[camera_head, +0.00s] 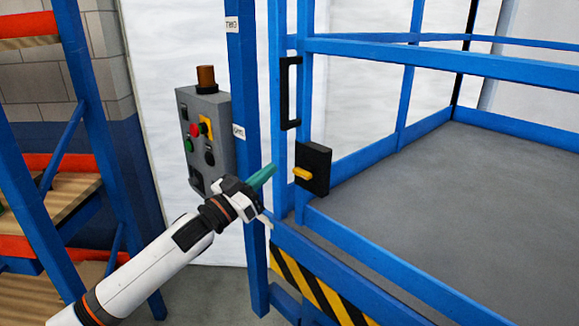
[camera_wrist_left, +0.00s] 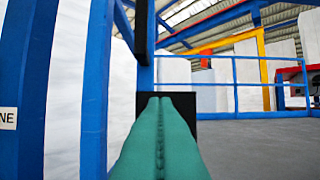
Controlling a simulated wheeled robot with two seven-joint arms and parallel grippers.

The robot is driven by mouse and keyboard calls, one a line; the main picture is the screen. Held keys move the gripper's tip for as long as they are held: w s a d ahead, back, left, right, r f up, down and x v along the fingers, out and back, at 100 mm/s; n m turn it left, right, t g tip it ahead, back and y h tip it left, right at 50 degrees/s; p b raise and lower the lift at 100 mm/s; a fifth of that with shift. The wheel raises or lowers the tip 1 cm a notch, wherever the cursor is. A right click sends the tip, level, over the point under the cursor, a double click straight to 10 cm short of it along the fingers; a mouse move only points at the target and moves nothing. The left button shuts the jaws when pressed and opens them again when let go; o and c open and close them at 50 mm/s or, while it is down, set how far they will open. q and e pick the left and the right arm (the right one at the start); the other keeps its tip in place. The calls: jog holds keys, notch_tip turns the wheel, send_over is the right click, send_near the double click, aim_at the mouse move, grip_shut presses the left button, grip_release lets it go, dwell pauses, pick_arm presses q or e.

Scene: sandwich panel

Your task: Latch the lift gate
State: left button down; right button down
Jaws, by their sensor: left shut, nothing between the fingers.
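The lift gate is a blue frame (camera_head: 277,120) with a black vertical handle (camera_head: 291,93). A black latch box (camera_head: 314,167) with a yellow lever (camera_head: 301,174) sits on the post beside the gate. The lever sticks out to the left, roughly level. My left gripper (camera_head: 270,170) has green fingers, shut and empty, pointing at the latch from the left, a little short of the lever. In the left wrist view the shut fingers (camera_wrist_left: 162,140) cover most of the black box (camera_wrist_left: 182,103), and the lever is hidden. My right gripper is not in view.
A grey control box (camera_head: 207,130) with buttons stands left of the blue post (camera_head: 246,100), just behind my left gripper. Blue and orange shelving (camera_head: 90,100) is at the left. The grey platform floor (camera_head: 450,190) is clear. A yellow-black striped edge (camera_head: 305,290) runs below.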

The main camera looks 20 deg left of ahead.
pick_arm(q)
notch_tip(320, 180, up, 3)
jog(key=p, duration=0.3)
send_over(305, 172)
jog(key=s+a, duration=0.1)
jog(key=a, duration=0.3)
jog(key=f, duration=0.3)
jog(key=shift+d+f, duration=0.2)
jog(key=shift+d, duration=0.15)
jog(key=shift+f+p, duration=0.35)
jog(key=shift+f, duration=0.25)
jog(key=shift+w, duration=0.1)
